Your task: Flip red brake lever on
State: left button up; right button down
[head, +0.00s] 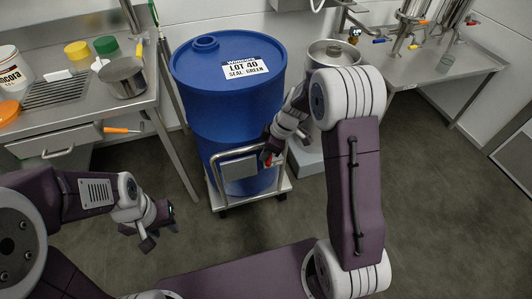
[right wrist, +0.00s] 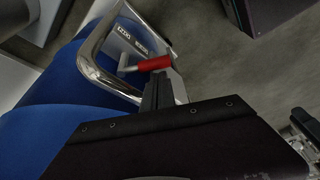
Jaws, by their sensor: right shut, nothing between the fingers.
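The red brake lever (right wrist: 152,64) sits on the frame of a drum dolly. In the right wrist view it points sideways, with its metal arm reaching toward a plate marked with small lettering. In the head view the lever (head: 267,158) is a small red spot beside the dolly's grey plate (head: 238,168). My right gripper (head: 270,153) is at the lever; its fingers (right wrist: 158,88) are shut and empty, just beside the red grip. Whether they touch it I cannot tell. My left gripper (head: 157,230) hangs over the floor at the lower left, away from the dolly; its jaw state is unclear.
A blue drum (head: 205,120) labelled LOT 40 stands on the dolly, behind a bent metal handle rail (right wrist: 97,42). A steel vessel (head: 330,57) stands right of it. Steel counters (head: 150,88) flank both sides. Floor in front of the dolly is partly clear.

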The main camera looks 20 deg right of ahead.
jog(key=shift+s+d+n+b, duration=0.2)
jog(key=shift+n+b, duration=0.1)
jog(key=shift+n, duration=0.3)
jog(key=shift+s+d+n+g, duration=0.1)
jog(key=shift+d+n+g, duration=0.3)
jog(key=shift+n, duration=0.3)
jog(key=shift+s+d+r+n+g, duration=0.15)
jog(key=shift+d+n+g, duration=0.1)
jog(key=shift+n, duration=0.35)
jog(key=shift+s+d+f+n+g, duration=0.15)
jog(key=shift+d+n, duration=0.1)
jog(key=shift+n, duration=0.35)
jog(key=shift+w+d+r+n+g+p, duration=0.1)
jog(key=shift+d+n+g+p, duration=0.7)
jog(key=shift+d+n+p, duration=1.1)
jog(key=shift+a+n, duration=0.1)
jog(key=shift+n, duration=0.2)
